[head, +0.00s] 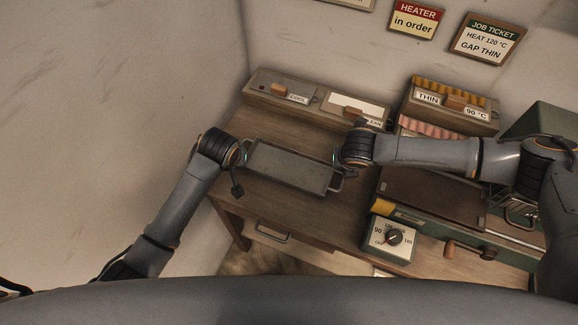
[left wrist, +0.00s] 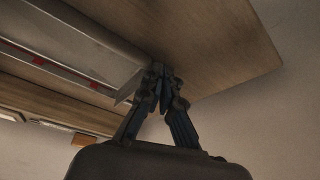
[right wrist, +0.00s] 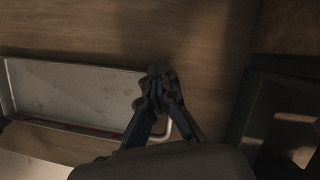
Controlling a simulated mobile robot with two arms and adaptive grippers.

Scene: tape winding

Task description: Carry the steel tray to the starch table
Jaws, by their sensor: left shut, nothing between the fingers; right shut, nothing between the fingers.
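The steel tray (head: 290,165) is a long grey shallow tray with a loop handle at its right end (head: 337,183). It lies on the wooden bench top. My left gripper (head: 243,157) is at the tray's left end. In the left wrist view its fingers (left wrist: 162,82) are together beside the tray's end (left wrist: 105,42), and the handle there is largely hidden. My right gripper (head: 341,160) is at the right end. In the right wrist view its closed fingers (right wrist: 157,80) are beside the tray (right wrist: 75,90), next to the handle (right wrist: 187,125). I cannot tell which surface is the starch table.
The wooden bench (head: 262,195) has a drawer handle (head: 271,237) below. A COOL box (head: 281,90) and a white-topped box (head: 355,107) stand behind the tray. A THIN rack (head: 452,102), a brown-topped green unit (head: 430,195) and a dial box (head: 391,240) are to the right.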

